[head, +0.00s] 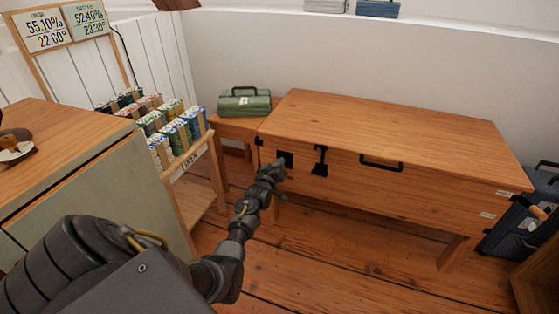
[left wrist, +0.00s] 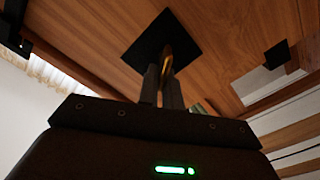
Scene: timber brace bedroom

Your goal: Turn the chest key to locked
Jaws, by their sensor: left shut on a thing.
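The wooden chest (head: 400,128) stands against the wall with its lid down. A dark square lock plate (head: 286,155) is on the left of its front, and it fills the upper middle of the left wrist view (left wrist: 148,46). A brass-coloured key (left wrist: 168,58) stands at the plate, its upper part between my fingers. My left gripper (head: 277,168) is at the plate, and in the left wrist view (left wrist: 162,86) its fingers are shut on the key. The key's exact turn angle is hard to tell. My right gripper is not in view.
A black latch (head: 320,160) and a handle (head: 381,163) are on the chest front. A green toolbox (head: 244,102) sits on a small table to the left. A rack of colourful packets (head: 170,125) and a cabinet (head: 80,190) stand further left. A dark blue case (head: 520,225) is at right.

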